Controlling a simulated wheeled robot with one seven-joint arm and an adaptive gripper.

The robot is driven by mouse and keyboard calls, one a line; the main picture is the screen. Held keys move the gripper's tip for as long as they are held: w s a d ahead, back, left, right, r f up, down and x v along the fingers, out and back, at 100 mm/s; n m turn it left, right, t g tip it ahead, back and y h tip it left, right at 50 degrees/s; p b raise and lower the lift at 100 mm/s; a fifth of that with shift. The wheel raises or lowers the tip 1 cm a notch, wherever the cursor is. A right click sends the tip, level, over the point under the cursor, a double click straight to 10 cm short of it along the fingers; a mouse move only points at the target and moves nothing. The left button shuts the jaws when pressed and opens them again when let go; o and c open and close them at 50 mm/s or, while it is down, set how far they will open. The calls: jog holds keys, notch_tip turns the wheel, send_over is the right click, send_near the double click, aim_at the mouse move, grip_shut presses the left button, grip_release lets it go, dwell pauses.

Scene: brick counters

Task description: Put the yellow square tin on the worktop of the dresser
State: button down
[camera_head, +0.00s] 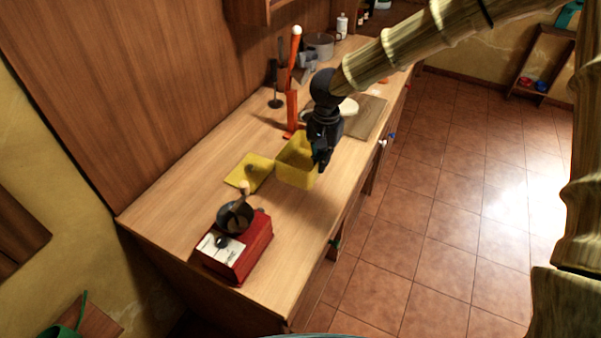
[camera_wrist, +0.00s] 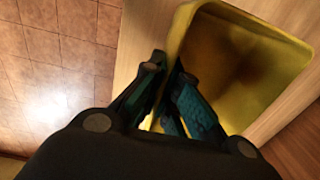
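The yellow square tin (camera_head: 293,176) is open at the top and upright on, or just above, the wooden worktop (camera_head: 176,206). It fills the upper right of the wrist view (camera_wrist: 245,60), where its inside looks empty and shadowed. My gripper (camera_head: 321,160) is at the tin's right wall, pointing down. In the wrist view the fingers (camera_wrist: 168,75) lie close together on either side of that wall, one outside and one inside, and look shut on it. The exact contact at the fingertips is partly hidden.
A flat yellow lid-like square (camera_head: 250,172) lies left of the tin. A red box with a dark crank (camera_head: 243,250) stands nearer. An orange-red upright tool (camera_head: 291,100), a board (camera_head: 366,118) and a pot (camera_head: 320,45) are behind. Tiled floor lies right of the counter edge.

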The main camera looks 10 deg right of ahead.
jog(key=shift+w+d+f+p, duration=0.1)
jog(key=shift+w+f+p, duration=0.1)
jog(key=shift+f, duration=0.15)
jog(key=shift+w+d+f+p, duration=0.1)
jog(key=shift+f+p, duration=0.05)
jog(key=shift+f, duration=0.2)
jog(key=f, duration=0.2)
jog(key=f+p, duration=0.1)
jog(key=f, duration=0.1)
jog(key=f+p, duration=0.1)
jog(key=f, duration=0.1)
jog(key=shift+s+a+f, duration=0.15)
jog(key=shift+s+f, duration=0.1)
jog(key=shift+f, duration=0.4)
jog(key=shift+s+f, duration=0.25)
jog(key=shift+s, duration=0.15)
jog(key=c, duration=2.1)
grip_release()
jog(key=shift+w+f, duration=0.2)
jog(key=shift+f, duration=0.05)
jog(key=o, duration=0.3)
jog(key=shift+o, duration=0.8)
jog(key=shift+s+r, duration=0.2)
jog(key=shift+w, duration=0.1)
notch_tip(320, 180, up, 12)
jog(key=b, duration=0.2)
jog(key=shift+b, duration=0.3)
